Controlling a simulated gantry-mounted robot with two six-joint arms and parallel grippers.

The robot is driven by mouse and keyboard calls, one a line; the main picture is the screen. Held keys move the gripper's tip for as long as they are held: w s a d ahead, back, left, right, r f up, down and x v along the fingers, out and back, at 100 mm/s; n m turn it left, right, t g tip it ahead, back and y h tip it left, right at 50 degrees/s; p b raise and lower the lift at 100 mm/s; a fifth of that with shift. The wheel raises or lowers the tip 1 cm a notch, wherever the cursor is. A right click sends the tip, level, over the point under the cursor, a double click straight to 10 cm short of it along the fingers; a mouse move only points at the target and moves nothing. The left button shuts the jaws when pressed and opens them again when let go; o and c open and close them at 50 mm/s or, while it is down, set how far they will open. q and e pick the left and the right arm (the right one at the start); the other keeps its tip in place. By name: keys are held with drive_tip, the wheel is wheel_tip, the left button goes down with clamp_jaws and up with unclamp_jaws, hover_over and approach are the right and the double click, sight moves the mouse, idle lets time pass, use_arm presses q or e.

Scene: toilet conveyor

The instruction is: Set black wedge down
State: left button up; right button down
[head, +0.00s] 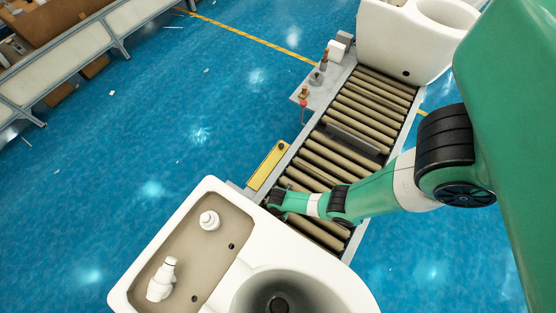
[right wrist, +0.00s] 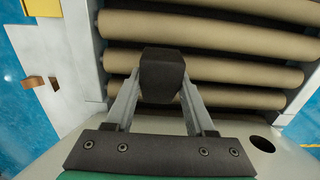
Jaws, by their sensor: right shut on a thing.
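The black wedge (right wrist: 162,72) is a dark block between the two fingers of my right gripper (right wrist: 160,92) in the right wrist view. The gripper is shut on it, over tan conveyor rollers (right wrist: 205,68). I cannot tell whether the wedge touches the rollers. In the head view my right arm comes in from the right, and its wrist end is over the near part of the conveyor (head: 352,104), just behind the near toilet (head: 213,186). The wedge cannot be made out there. My left gripper is not in view.
A second toilet (head: 405,40) stands at the conveyor's far end. A dark grey bar (head: 352,138) lies across the rollers midway. A yellow box (head: 268,166) and a small side shelf (head: 318,86) flank the left rail. White fittings sit inside the near toilet's tank.

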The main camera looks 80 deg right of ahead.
wheel_tip(320, 180, down, 5)
drive_tip(key=b, duration=0.3)
drive_tip(key=shift+w+r+b, duration=0.1)
drive_tip(key=shift+r+b, duration=0.1)
drive_tip(key=shift+b, duration=0.15)
drive_tip(key=shift+r, duration=0.2)
drive_tip(key=shift+f, duration=0.15)
drive_tip(key=shift+c, duration=1.2)
unclamp_jaws()
wheel_tip(320, 180, up, 12)
drive_tip(key=p, duration=1.2)
drive_tip(key=shift+r, duration=0.2)
drive_tip(key=shift+f, duration=0.1)
